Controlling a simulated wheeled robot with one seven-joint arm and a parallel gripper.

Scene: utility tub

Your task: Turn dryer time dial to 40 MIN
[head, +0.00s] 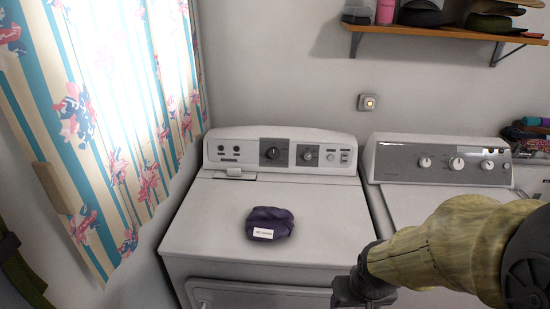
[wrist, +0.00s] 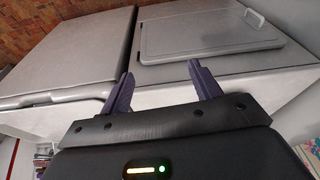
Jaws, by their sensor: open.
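The white dryer (head: 290,200) stands at centre in the head view. Its raised rear panel carries two dark square plates with round dials, a left dial (head: 272,153) and a right dial (head: 308,155). Their markings are too small to read, so I cannot tell which is the time dial or where it points. My gripper is at the lower right of the head view, in front of the machines and well away from the dials. In the wrist view my gripper (wrist: 163,88) has its two purple fingers apart and empty, facing the machine fronts. No dial shows there.
A folded purple cloth (head: 270,224) with a white label lies on the dryer top. A second machine (head: 438,165) with several knobs stands right. A wooden shelf (head: 440,30) with hats hangs above; a striped curtain (head: 110,120) is at left. The dryer door (wrist: 205,30) shows in the wrist view.

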